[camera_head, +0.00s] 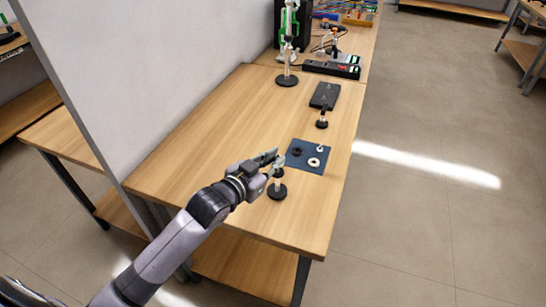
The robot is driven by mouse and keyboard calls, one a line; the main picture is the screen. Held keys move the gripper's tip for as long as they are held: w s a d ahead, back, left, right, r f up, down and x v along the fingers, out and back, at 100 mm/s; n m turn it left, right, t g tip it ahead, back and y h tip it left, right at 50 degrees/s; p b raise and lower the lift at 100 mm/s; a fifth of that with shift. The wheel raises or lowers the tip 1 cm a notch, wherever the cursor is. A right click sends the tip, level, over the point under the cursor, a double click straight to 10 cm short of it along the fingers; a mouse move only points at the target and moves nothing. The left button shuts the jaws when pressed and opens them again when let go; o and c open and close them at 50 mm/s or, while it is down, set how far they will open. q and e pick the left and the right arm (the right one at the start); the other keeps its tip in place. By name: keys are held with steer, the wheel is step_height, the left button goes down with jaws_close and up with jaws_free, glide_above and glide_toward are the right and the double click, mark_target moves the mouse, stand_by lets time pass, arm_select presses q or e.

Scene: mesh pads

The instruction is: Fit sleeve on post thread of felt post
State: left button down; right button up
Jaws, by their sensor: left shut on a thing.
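My left gripper (276,158) reaches in from the lower left over the near part of the wooden table. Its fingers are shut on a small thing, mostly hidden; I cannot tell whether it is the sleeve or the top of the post. Right below the fingers stands an upright post with a round black base (277,192) and a dark upper part. Its thread is too small to make out, and I cannot tell whether the fingers touch it. A similar short black post (322,123) stands farther back. My right gripper is not in view.
A dark blue mat (322,168) right of the gripper holds a black ring (297,151), a white ring (314,162) and a small white piece (320,148). Behind are a dark box (324,96), a stand (287,81) and a power strip (331,69). The table's left middle is clear.

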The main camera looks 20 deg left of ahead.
arm_select(q)
steer(key=shift+f+b, duration=0.65)
steer(key=shift+f, duration=0.65)
steer(key=c, duration=1.5)
jaws_free()
steer(key=shift+c, duration=0.2)
steer(key=v, duration=1.2)
